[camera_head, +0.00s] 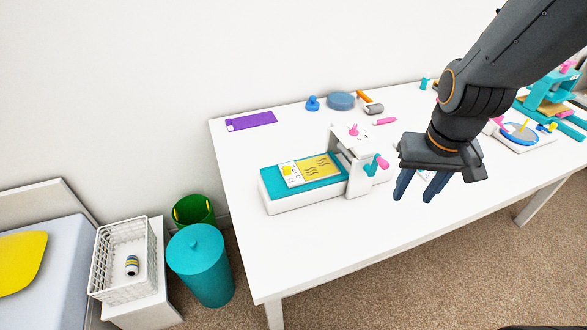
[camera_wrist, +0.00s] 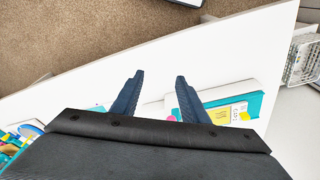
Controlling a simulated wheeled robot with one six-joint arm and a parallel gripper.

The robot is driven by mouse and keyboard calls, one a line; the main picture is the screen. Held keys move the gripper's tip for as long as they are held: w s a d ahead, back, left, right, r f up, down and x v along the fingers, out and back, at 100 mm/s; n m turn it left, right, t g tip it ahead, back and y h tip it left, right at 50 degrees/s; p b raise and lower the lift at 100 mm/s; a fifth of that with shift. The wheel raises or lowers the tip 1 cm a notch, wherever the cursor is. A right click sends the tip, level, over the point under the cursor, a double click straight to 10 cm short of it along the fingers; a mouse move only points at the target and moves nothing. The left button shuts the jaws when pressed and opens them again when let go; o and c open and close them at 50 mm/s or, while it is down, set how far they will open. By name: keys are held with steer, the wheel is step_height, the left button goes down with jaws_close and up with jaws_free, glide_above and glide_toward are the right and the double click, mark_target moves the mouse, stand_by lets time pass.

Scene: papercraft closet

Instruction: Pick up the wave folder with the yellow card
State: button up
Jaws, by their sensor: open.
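A flat yellow piece with dark wavy marks and a white label (camera_head: 310,170), which looks like the wave folder, lies on the teal bed of a white hand-cranked machine (camera_head: 358,190). The white label carries a small yellow patch and dark lettering. It also shows in the wrist view (camera_wrist: 232,114), partly cut off by my gripper. I cannot tell the yellow card apart from the folder. My gripper (camera_head: 415,196) hangs above the table, right of the machine, fingers pointing down. It is open and empty, with a clear gap between the fingers in the wrist view (camera_wrist: 158,80).
The machine's pink-and-teal crank (camera_head: 377,165) sticks out towards my gripper. A purple strip (camera_head: 251,121), a blue-grey disc (camera_head: 341,101) and small tools lie behind. Craft items crowd the table's right end. The front of the white table (camera_head: 300,255) is bare.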

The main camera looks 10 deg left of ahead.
steer(key=w+a+n+t, duration=0.1)
steer(key=w+a+n, duration=0.1)
steer(key=w+a, duration=0.35)
steer(key=w+a+n, duration=0.1)
steer(key=w+a, duration=0.1)
steer(key=a, duration=0.7)
steer(key=n+y, duration=0.2)
glide_toward(287, 167)
steer(key=f, duration=0.1)
steer(key=shift+t, duration=0.5)
steer(key=shift+s+p+x, duration=0.15)
steer(key=shift+p+x, duration=0.3)
steer(key=shift+x, duration=1.45)
steer(key=shift+s+p+x, duration=0.2)
steer(key=shift+p+x, duration=0.2)
steer(key=shift+x, duration=1.45)
steer(key=shift+f, duration=0.1)
jaws_close()
